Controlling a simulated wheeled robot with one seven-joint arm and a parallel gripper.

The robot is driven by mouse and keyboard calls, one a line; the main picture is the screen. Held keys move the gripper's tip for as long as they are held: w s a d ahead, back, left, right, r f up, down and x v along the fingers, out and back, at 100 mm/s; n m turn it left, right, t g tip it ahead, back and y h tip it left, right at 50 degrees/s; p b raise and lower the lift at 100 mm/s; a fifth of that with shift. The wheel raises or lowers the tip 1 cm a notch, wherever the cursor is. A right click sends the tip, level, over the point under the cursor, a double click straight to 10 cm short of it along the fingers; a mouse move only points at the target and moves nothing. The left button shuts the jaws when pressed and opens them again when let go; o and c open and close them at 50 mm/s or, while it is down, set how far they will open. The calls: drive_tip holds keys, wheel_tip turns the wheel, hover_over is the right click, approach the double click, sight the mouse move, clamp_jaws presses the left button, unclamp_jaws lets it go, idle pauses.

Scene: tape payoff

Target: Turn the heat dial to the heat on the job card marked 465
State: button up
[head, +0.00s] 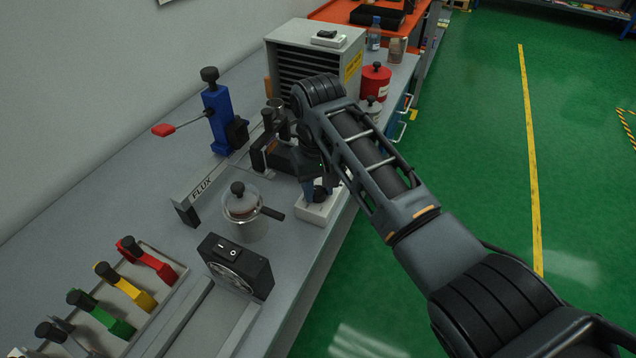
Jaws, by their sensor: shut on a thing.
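My gripper (318,193) points down in the middle of the bench and is shut on a small dark knob, which appears to be the heat dial (319,194). The dial sits on top of a low white box (316,212) near the bench's front edge. My fingers and wrist hide most of the dial, and its pointer and any scale marks cannot be read. No job card marked 465 can be made out in this view.
A glass pot (243,230) and a black fan box (236,266) stand left of the white box. Coloured handles (147,260) fill the near left. A red canister (376,83) stands beyond.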

sight(318, 190)
drive_tip(key=shift+m, duration=0.7)
drive_tip(key=o, duration=1)
drive_tip(key=shift+o, duration=0.2)
wheel_tip(318, 190, up, 8)
drive_tip(key=shift+f+b, duration=0.1)
drive_tip(key=shift+b, duration=0.45)
